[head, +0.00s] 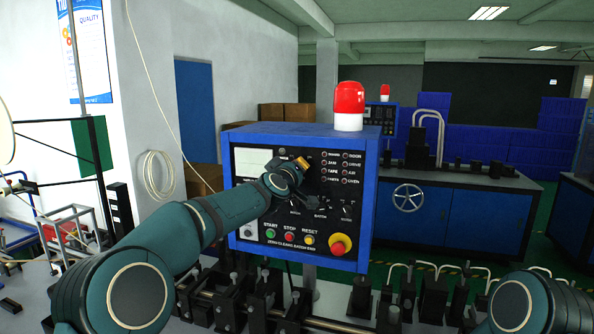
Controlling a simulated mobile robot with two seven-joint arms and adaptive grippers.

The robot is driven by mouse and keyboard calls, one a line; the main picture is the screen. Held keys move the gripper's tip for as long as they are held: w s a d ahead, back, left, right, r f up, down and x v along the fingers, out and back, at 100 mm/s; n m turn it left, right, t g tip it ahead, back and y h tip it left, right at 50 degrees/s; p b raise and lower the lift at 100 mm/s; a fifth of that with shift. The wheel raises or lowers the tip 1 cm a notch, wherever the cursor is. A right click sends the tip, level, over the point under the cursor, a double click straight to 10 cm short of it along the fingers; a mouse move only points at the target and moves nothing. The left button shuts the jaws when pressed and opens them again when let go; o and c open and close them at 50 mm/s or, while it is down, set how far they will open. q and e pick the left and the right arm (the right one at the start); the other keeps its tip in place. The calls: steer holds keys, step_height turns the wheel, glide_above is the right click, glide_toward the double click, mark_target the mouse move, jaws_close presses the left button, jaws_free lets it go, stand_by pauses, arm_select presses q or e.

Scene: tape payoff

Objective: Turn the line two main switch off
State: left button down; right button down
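The blue control box (366,190) with a black front panel (345,217) stands ahead of me. My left arm reaches across to it, and my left gripper (307,199) is at the middle of the panel, in front of the row of small knobs. A small knob (346,205) shows to the right of the gripper. No line two main switch can be made out by its label. My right gripper is out of view; only its arm shows at lower right.
Along the panel's lower edge are a green start button (270,233), a red stop button (289,237), a yellow reset button (309,240) and a red emergency stop (339,245). A red beacon (348,103) tops the box. Black machine fixtures stand below it.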

arm_select(q)
steer(key=shift+r, duration=0.15)
steer(key=c, duration=1)
jaws_free()
steer(key=shift+s, duration=0.1)
steer(key=v, duration=1.1)
steer(key=shift+s+a, duration=0.1)
steer(key=shift+s, duration=0.25)
